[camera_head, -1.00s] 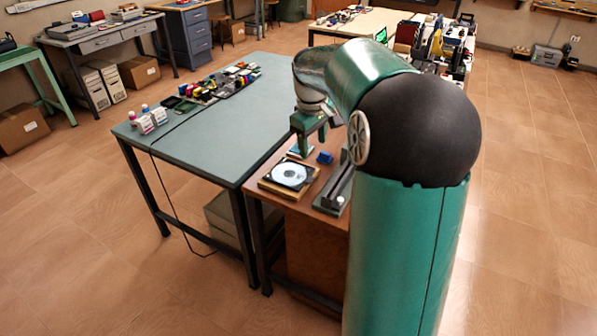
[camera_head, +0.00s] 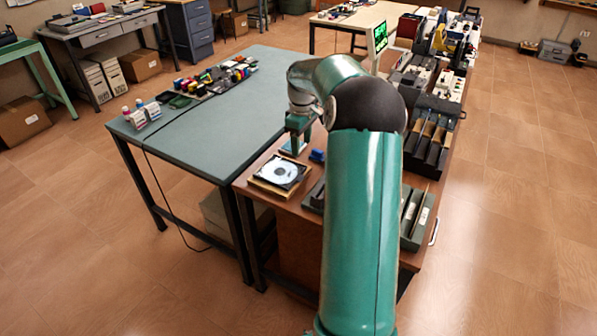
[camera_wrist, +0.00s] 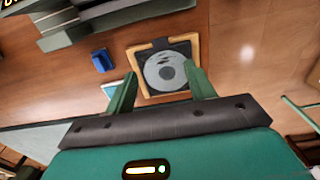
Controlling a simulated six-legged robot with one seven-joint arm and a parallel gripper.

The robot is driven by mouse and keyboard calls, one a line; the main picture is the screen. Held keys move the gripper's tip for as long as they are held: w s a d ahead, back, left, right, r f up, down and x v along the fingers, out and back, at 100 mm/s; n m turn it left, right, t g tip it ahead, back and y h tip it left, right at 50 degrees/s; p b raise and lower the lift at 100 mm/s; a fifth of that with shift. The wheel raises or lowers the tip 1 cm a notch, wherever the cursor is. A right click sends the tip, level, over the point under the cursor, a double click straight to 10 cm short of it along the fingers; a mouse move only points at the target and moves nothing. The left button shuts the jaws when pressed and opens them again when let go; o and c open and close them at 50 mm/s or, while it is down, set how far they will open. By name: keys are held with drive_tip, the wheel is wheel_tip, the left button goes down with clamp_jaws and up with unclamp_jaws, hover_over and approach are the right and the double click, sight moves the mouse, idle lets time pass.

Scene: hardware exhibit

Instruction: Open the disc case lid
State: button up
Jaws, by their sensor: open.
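The disc case (camera_head: 280,173) lies flat on the brown bench, near its left edge, on a wooden frame. A silver disc shows in it; I cannot tell whether a clear lid covers it. In the wrist view the case (camera_wrist: 162,68) shows beyond and between the fingers, near the picture's middle. My gripper (camera_head: 298,138) points down, a little behind the case in the head view. In the wrist view my gripper (camera_wrist: 163,88) is open and empty, its two green fingers wide apart. It appears apart from the case.
A small blue block (camera_head: 317,155) sits right of the case; it also shows in the wrist view (camera_wrist: 102,61). A light blue flat item (camera_head: 292,147) lies under my gripper. Grey trays (camera_head: 416,215) and equipment fill the bench's right. The grey-green table (camera_head: 215,120) adjoins left, mostly bare.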

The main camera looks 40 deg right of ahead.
sight(302, 178)
wheel_tip(302, 178, down, 13)
drive_tip(key=shift+s+r, duration=0.1)
drive_tip(key=shift+r, duration=0.1)
clamp_jaws()
idle(0.3)
